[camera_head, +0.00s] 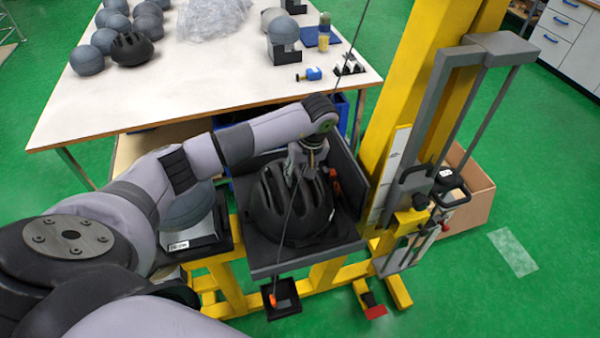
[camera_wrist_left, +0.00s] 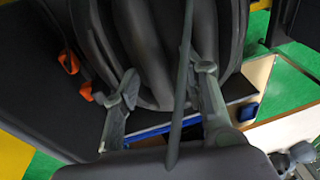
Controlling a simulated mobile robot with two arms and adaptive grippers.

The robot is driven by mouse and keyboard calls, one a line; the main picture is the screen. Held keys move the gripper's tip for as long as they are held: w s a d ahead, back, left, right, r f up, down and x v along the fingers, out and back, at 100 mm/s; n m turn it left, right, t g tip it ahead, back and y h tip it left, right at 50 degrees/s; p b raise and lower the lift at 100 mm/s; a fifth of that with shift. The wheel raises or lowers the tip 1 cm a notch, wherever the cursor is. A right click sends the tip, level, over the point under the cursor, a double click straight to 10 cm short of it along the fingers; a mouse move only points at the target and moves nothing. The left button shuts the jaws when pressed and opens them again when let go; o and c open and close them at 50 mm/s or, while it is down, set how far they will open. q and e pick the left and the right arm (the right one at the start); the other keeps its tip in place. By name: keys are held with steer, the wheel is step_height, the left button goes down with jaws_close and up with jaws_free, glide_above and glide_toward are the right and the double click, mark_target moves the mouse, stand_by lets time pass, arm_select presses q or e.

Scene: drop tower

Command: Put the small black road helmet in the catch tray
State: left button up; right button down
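A black ribbed helmet (camera_head: 285,215) sits in the grey catch tray (camera_head: 268,262) at the foot of the yellow tower. My left gripper (camera_head: 308,168) is over the helmet's far upper side. In the left wrist view the helmet (camera_wrist_left: 150,35) fills the top middle, and the two fingers of the left gripper (camera_wrist_left: 166,84) stand apart at its edge, with no clear squeeze on it. Another black helmet (camera_head: 132,48) lies on the white table at the far left; I cannot tell which is smaller by size alone. My right gripper is not in view.
The white table (camera_head: 120,95) holds several grey headforms and a clear plastic bag (camera_head: 212,18). A grey headform (camera_head: 188,208) stands left of the tray. A thin dark cable crosses in front of the helmet. A cardboard box (camera_head: 470,205) is right of the tower.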

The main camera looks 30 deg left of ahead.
arm_select(q)
steer(key=b+v, duration=0.3)
steer(key=v, duration=0.9)
steer(key=shift+d+r, duration=0.1)
